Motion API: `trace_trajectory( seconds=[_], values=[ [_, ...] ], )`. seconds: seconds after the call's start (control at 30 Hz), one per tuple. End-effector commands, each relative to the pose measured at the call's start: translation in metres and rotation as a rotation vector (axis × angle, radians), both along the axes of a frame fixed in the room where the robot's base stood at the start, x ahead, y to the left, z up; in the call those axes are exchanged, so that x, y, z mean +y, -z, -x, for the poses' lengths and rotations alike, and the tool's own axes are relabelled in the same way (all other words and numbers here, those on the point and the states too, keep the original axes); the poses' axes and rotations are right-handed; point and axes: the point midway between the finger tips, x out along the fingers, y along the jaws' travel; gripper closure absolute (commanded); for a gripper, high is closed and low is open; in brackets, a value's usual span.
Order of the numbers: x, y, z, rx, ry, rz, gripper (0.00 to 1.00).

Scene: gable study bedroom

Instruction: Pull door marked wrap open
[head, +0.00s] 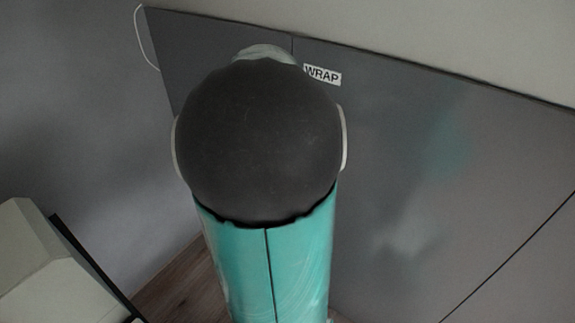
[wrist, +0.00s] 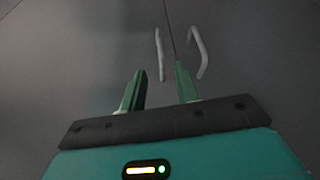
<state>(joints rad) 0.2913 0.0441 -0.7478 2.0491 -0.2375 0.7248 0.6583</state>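The door marked wrap (head: 400,150) is a flat dark grey panel right of a vertical seam, with a white WRAP label (head: 322,75) at its upper left corner. Its pale curved handle (head: 344,138) peeks out right of my arm; in the wrist view the right handle (wrist: 202,52) stands just right of the seam. A matching left handle (wrist: 160,55) is on the other side. My gripper (wrist: 160,70) is open and empty, pointing at the doors. Its right finger overlaps the seam between the handles; the left handle's lower end shows between the fingers. Contact cannot be told.
The neighbouring grey door (head: 170,60) lies left of the seam, its handle (head: 176,150) partly behind my arm. A pale box-like piece (head: 40,265) stands at the lower left. A strip of wood floor (head: 185,290) shows beside my arm.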

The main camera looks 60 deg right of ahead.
Motion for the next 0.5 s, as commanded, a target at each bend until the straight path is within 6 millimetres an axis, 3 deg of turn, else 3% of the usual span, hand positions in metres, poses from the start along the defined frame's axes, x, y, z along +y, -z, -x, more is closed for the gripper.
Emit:
trace_trajectory(
  seconds=[0.5],
  values=[
    [-0.031,0.081,-0.001,0.005,-0.001,-0.004,0.68]
  ],
)
